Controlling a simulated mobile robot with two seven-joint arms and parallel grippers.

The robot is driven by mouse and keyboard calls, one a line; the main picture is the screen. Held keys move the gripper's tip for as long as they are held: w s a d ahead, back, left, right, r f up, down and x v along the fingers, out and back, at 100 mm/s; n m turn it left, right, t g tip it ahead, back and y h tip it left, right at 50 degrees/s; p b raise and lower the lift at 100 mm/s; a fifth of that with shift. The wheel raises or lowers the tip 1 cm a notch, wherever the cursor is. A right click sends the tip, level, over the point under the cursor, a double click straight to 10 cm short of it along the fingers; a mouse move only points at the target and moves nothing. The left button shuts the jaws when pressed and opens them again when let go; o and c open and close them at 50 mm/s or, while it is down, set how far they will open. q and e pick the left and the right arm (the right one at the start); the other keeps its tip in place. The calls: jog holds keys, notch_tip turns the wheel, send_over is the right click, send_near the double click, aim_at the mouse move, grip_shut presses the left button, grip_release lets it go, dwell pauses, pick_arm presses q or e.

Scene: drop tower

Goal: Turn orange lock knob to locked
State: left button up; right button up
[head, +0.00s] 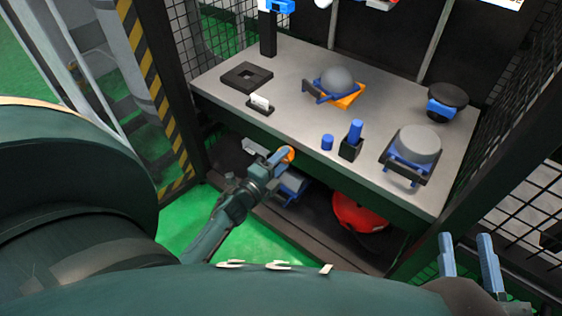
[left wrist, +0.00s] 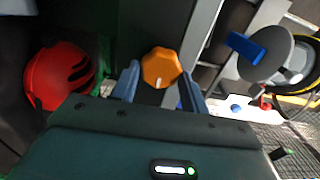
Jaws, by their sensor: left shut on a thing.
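The orange lock knob (head: 290,153) shows at the front edge of the workbench, partly hidden by my left gripper (head: 279,158). In the left wrist view the knob (left wrist: 162,66) is a faceted orange disc between the two blue fingers of my left gripper (left wrist: 160,86). A short white mark shows on its face, toward the lower edge in that view. My left gripper is shut on the knob. My right gripper (head: 468,248) is at the lower right of the head view, with its blue fingers apart and nothing between them.
The grey workbench (head: 300,112) holds a dark square frame (head: 246,75), a grey dome on a blue holder (head: 338,82), a blue peg (head: 354,131) and a grey cylinder in a cradle (head: 416,144). A red helmet (head: 358,212) lies beneath. Mesh walls flank the bench.

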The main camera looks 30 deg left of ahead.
jog(key=shift+f, duration=0.1)
dwell(0.4)
pick_arm(q)
jog(key=o, duration=1)
jog(key=shift+c, duration=0.2)
pick_arm(e)
jog(key=shift+s, duration=0.1)
